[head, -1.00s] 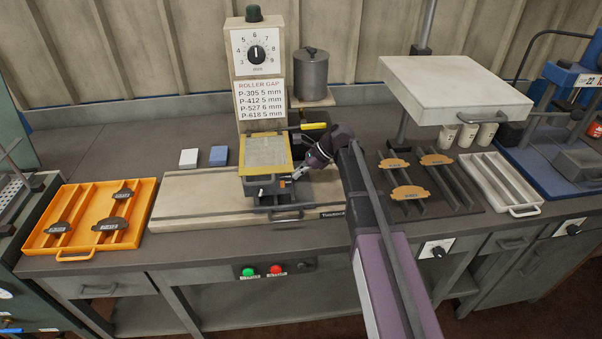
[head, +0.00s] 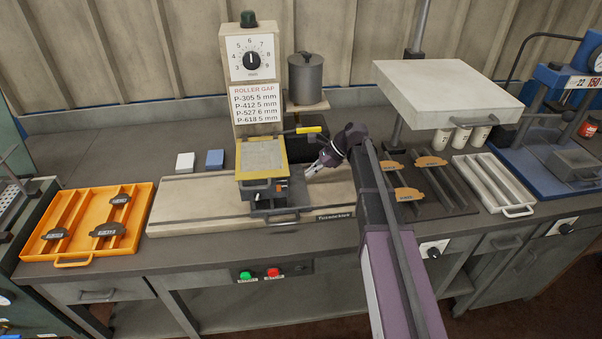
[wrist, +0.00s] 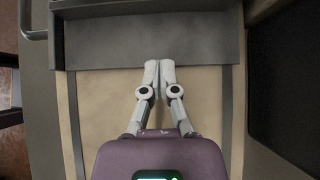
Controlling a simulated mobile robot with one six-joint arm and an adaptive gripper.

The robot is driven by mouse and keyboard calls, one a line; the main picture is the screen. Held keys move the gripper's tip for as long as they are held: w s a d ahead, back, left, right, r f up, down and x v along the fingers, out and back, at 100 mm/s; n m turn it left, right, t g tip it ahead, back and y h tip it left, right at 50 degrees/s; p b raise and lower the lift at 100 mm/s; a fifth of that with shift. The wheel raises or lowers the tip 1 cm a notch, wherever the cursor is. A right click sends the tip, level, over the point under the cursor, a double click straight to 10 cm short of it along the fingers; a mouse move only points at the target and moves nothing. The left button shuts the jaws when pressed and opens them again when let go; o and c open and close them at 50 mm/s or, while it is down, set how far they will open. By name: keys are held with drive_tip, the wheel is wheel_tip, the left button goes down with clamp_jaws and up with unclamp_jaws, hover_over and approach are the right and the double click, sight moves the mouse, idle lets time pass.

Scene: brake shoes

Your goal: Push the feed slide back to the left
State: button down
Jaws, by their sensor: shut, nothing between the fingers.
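The grey feed slide (head: 272,207) sits on the pale machine base (head: 190,205), under the yellow-framed hopper (head: 240,171). Its handle sticks out at the front. In the wrist view the slide (wrist: 120,45) is a grey channel across the top, with its handle (wrist: 36,35) at the upper left. My gripper (head: 307,173) is right of the hopper and slide, above the base. Its fingers are together and empty. In the wrist view the gripper tips (wrist: 159,64) lie at the slide's near edge; I cannot tell if they touch. My purple arm hides the right end of the base.
The dial column (head: 251,75) stands behind the hopper, with a grey canister (head: 306,80) beside it. An orange tray (head: 75,260) with dark shoes is at left. At right are a dark rack, a white tray (head: 507,205) and a raised pale plate (head: 450,95).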

drive_tip(key=p+v, duration=0.5)
drive_tip(key=v, duration=0.3)
idle(0.5)
drive_tip(key=b, duration=0.1)
drive_tip(key=f+y+b, duration=0.1)
drive_tip(key=b, duration=0.1)
drive_tip(key=shift+w+d+f, duration=0.1)
drive_tip(key=shift+w+f, duration=0.1)
drive_tip(key=shift+f, duration=0.1)
drive_tip(key=b, duration=0.1)
drive_tip(key=f+y+b, duration=0.1)
drive_tip(key=b, duration=0.1)
drive_tip(key=w+f+b, duration=0.1)
drive_tip(key=shift+d+y, duration=0.3)
drive_tip(key=shift+y, duration=0.1)
drive_tip(key=b, duration=0.2)
drive_tip(key=d+f+y+b, duration=0.1)
drive_tip(key=b, duration=0.1)
drive_tip(key=shift+w+f+y, duration=0.2)
drive_tip(key=shift+w+y, duration=0.1)
drive_tip(key=shift+w, duration=0.05)
drive_tip(key=shift+w+d+g+y+b, duration=0.1)
drive_tip(key=shift+d+g+y+b, duration=0.35)
drive_tip(key=shift+b, duration=0.35)
drive_tip(key=shift+a, duration=0.25)
